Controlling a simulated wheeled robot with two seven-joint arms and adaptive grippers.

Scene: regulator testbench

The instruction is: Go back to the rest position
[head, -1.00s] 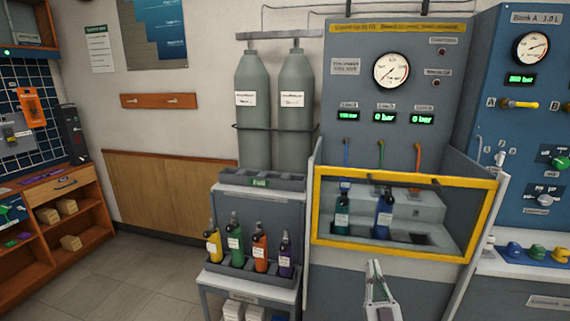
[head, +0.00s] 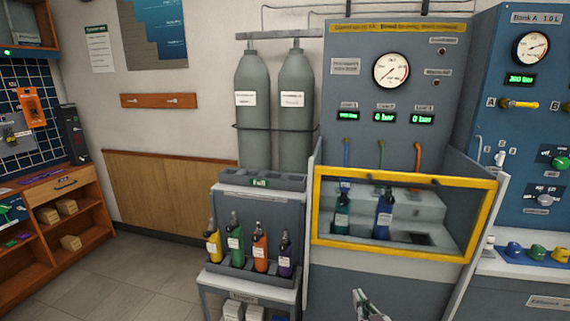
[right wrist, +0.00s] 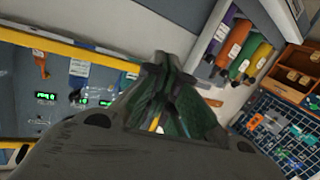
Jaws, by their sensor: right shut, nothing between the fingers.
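My right gripper (head: 361,305) shows at the bottom edge of the head view, below the yellow-framed guard of the testbench. It is shut and empty, and apart from the bench front. In the right wrist view its closed fingers (right wrist: 165,85) fill the middle, with nothing between them. My left gripper is not in the head view.
The testbench's yellow guard frame (head: 400,250) is in front, with a teal bottle (head: 342,215) and a blue bottle (head: 383,218) behind it. A rack (head: 250,276) with several coloured bottles stands left of it. An orange shelf unit (head: 72,215) is far left. Floor (head: 140,275) between is clear.

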